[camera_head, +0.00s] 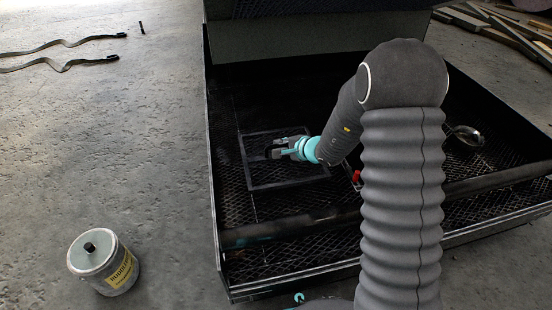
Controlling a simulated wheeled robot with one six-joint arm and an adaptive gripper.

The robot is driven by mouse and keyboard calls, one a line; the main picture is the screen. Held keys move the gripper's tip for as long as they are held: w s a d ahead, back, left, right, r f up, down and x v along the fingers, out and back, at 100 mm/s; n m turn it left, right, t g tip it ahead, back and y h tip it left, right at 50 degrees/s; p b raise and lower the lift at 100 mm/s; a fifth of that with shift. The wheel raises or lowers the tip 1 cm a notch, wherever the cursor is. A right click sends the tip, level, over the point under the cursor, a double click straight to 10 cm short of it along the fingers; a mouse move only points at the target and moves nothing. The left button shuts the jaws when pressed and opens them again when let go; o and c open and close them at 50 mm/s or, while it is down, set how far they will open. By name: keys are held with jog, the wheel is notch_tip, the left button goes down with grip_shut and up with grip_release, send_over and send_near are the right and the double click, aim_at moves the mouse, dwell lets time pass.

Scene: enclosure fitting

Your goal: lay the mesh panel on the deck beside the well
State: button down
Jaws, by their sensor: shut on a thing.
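The mesh panel (257,174) is a dark, square framed piece of mesh, near the middle left of the black tray-like enclosure (213,165). My gripper (274,151) reaches in from the right over the panel and is shut on it near its upper middle; the exact grip point is dark and small. I cannot tell whether the panel lies flush or is held slightly above the surface. The deck (234,205) is dark diamond mesh around the panel. The well's opening cannot be told apart from the panel and the dark floor.
A dark bar (292,229) crosses the enclosure's front. A grey raised part (300,42) stands at the back. A small red item (356,177) and a shiny round item (468,135) lie right. A labelled can (104,264) and straps (62,65) are on the open concrete left.

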jog(key=shift+a+f, duration=0.25)
jog(key=shift+a, duration=0.2)
jog(key=shift+a+f, duration=0.2)
jog(key=shift+a, duration=0.25)
jog(key=shift+f+b, duration=0.3)
jog(key=shift+f, duration=1.65)
jog(key=c, duration=1.6)
grip_release()
jog(key=shift+f, duration=0.15)
jog(key=shift+c, duration=0.2)
jog(key=o, duration=0.4)
jog(key=shift+s, duration=0.1)
jog(key=shift+o, duration=0.2)
